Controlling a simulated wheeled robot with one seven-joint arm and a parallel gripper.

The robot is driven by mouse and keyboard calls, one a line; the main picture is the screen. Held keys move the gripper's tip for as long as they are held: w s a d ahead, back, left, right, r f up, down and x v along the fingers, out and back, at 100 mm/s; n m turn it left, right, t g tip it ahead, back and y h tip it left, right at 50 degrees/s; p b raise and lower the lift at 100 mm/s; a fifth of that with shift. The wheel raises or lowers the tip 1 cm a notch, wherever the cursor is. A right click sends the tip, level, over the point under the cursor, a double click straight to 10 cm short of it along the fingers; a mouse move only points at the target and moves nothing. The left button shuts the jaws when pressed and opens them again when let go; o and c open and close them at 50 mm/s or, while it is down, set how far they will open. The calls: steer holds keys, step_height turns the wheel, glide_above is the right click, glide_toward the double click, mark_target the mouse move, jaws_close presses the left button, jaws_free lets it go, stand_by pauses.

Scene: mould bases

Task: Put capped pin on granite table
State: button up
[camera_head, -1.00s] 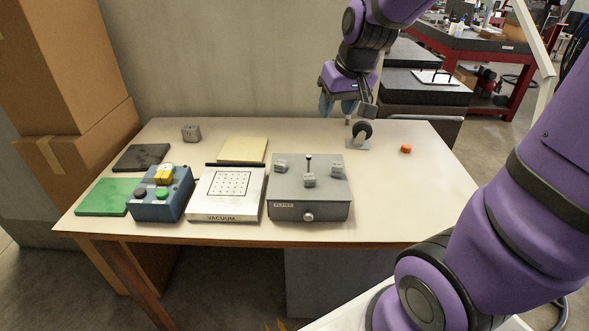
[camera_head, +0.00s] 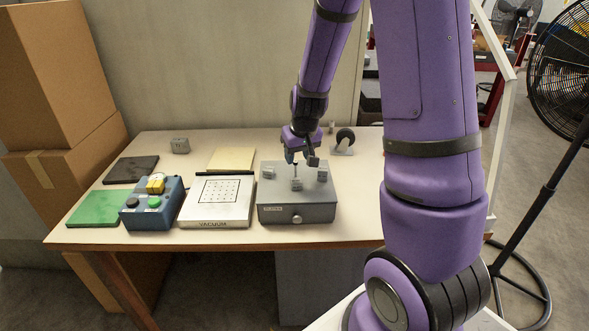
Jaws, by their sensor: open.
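The grey box (camera_head: 305,213) with a front knob stands at the right of the row on the worktable and carries several small grey blocks. An upright dark-topped pin, likely the capped pin, stood out on its top in the earlier view; now my gripper largely covers that spot. My gripper (camera_head: 303,161) points down, open, with its fingers just over the box top around the pin's place. I cannot tell whether they touch it. Dark slabs (camera_head: 370,88) behind the worktable, probably the granite table, are mostly hidden by my arm.
A white vacuum plate (camera_head: 222,209), a blue button box (camera_head: 152,208), green (camera_head: 93,207) and dark (camera_head: 131,170) plates lie to the left. A caster wheel (camera_head: 345,138) stands behind the grey box. Cardboard boxes (camera_head: 60,75) are at left; a fan (camera_head: 560,75) is at right.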

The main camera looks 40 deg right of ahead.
mark_target(296, 162)
steer(key=shift+x, duration=3.2)
steer(key=shift+w, duration=0.15)
steer(key=shift+r, duration=0.1)
jaws_close()
